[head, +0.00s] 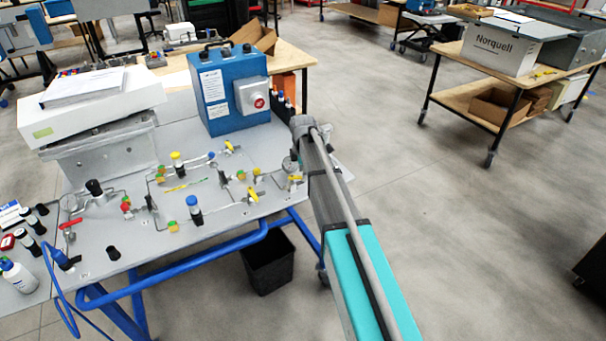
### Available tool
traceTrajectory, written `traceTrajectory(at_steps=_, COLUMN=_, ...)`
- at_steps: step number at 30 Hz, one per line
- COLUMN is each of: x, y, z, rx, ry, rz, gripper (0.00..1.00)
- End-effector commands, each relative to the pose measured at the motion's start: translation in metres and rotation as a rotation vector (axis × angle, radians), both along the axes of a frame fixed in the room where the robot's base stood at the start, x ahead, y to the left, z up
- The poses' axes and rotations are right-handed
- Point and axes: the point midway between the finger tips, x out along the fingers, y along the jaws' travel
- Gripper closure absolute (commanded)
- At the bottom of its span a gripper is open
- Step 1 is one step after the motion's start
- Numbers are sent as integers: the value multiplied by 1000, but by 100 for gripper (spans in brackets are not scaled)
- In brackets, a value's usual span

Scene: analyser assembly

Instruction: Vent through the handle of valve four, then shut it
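A grey panel (115,225) carries thin metal tubing and several small valves. A red-handled valve (70,224) is at its left. Yellow-handled valves stand at the upper middle (229,147), lower middle (253,195) and right (295,179). The labels are too small to read, so I cannot tell which is valve four or whether any is open. My arm reaches from the bottom right to the panel's right edge, close to the right yellow-handled valve and a round gauge (289,165). My gripper is not visible; the arm's end appears to hide it.
A blue box with a red button (226,92) stands at the panel's back right, beside the arm's end. A white case (90,103) is at the back left. A blue tube frame (190,268) runs along the front, with a black bin (268,262) below. Open floor lies right.

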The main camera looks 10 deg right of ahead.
Motion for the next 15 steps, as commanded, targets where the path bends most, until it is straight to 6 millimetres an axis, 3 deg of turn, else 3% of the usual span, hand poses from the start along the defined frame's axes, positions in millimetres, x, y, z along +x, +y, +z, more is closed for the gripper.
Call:
traceTrajectory(at_steps=13, x=13, y=2, z=0, rx=0, ry=-1, rz=294, gripper=43)
traceTrajectory(at_steps=15, x=12, y=2, z=10, rx=0, ry=-1, rz=298, gripper=43)
